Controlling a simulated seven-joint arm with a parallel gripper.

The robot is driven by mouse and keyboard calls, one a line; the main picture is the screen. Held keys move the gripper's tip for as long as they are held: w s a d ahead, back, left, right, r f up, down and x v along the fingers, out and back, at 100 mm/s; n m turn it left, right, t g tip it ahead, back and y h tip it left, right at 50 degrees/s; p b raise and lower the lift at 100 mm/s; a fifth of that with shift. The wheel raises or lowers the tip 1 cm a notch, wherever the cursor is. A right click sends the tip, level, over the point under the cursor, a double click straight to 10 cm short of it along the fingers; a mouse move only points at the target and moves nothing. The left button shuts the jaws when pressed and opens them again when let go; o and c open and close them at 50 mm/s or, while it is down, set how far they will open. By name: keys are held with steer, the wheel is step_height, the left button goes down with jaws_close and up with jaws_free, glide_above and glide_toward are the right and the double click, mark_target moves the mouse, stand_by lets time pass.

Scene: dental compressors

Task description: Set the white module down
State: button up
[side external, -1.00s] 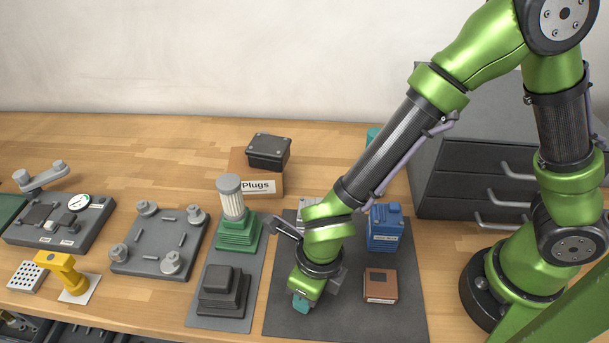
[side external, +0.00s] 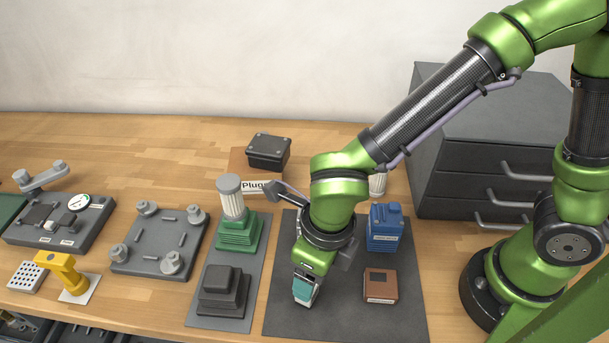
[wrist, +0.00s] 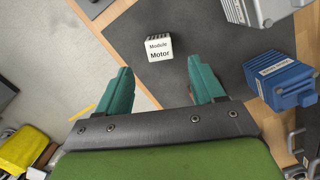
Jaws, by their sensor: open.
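The white module (wrist: 158,48), a small white cube marked "Module Motor", rests on the dark grey mat (wrist: 225,55) in the wrist view. It lies ahead of my fingertips, between their lines and apart from both. My gripper (wrist: 160,68) has two teal fingers spread wide with nothing between them. In the side external view my gripper (side external: 303,292) points down over the left part of the mat (side external: 345,325). There I cannot make out the module clearly; the fingers seem to cover it.
A blue block (side external: 385,228) and a brown box (side external: 380,286) stand on the mat, right of my gripper. Left of the mat are a green base with a white ribbed cylinder (side external: 231,200) and a dark stepped block (side external: 222,292). A drawer cabinet (side external: 480,170) stands behind right.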

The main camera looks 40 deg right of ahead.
steer(key=d+r+n+t, duration=0.3)
steer(key=d+r+n, duration=0.5)
steer(key=d+n, duration=0.4)
steer(key=d+r+n+t+y, duration=0.1)
steer(key=d+r+n+t, duration=0.2)
steer(key=d+r+n, duration=0.5)
steer(key=d+n, duration=0.3)
steer(key=n, duration=0.4)
steer(key=shift+w+d, duration=0.25)
steer(key=shift+d, duration=0.1)
